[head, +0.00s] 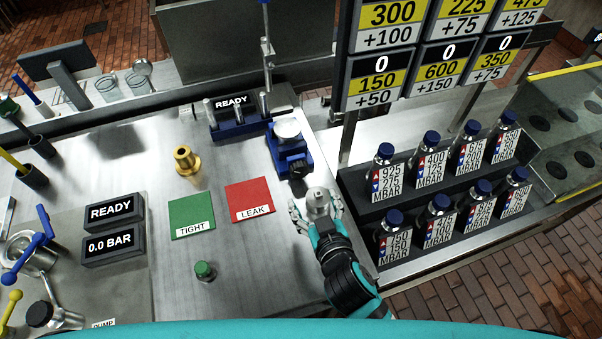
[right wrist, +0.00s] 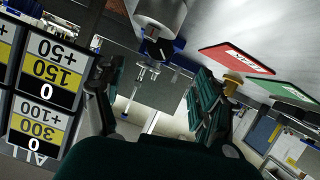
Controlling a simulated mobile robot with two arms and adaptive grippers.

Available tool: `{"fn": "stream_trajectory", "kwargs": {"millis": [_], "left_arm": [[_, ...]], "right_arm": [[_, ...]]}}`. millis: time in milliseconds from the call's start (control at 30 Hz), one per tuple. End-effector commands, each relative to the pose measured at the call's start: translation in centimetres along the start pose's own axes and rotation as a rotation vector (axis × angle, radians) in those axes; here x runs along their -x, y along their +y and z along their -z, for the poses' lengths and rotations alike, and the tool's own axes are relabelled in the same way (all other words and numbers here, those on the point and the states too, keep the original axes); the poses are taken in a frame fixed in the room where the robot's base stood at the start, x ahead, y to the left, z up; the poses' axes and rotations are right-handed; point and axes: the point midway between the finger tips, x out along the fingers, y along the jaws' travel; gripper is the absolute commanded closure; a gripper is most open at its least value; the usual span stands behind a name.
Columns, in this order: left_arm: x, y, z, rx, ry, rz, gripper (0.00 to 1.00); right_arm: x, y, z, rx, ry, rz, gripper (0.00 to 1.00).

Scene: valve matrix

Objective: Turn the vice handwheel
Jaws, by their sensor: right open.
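The blue vice (head: 290,156) stands near the right edge of the metal bench, with a pale round part on top. Its dark handwheel (head: 298,172) faces my right gripper (head: 317,208). The gripper is open just in front of it, apart from the handwheel. A silver cylindrical piece (head: 318,196) shows between the fingers in the head view; I cannot tell whether they touch it. In the right wrist view the open fingers (right wrist: 155,108) have a gap between them, and a pale cylinder (right wrist: 160,12) is at the top edge. My left gripper is not in view.
Green TIGHT pad (head: 192,216) and red LEAK pad (head: 250,199) lie left of my right arm. A brass fitting (head: 186,160) and a green-topped piece (head: 204,270) stand nearby. Blue-capped bottles (head: 439,220) fill a rack at right, below hanging number signs (head: 381,88).

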Motion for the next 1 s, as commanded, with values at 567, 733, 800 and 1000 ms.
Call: {"fn": "stream_trajectory", "kwargs": {"millis": [567,733,800,1000], "left_arm": [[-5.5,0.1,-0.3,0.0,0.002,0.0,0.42],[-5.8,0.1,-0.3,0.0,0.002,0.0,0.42],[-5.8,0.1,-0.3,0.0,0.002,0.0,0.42],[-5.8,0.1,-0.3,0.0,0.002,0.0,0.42]], "right_arm": [[-11.4,-0.1,-0.2,0.0,0.001,0.0,0.28],[-12.3,0.0,0.0,0.0,0.001,0.0,0.28],[-12.4,0.0,0.0,0.0,0.0,0.0,0.28],[-12.4,0.0,0.0,0.0,0.0,0.0,0.28]]}}
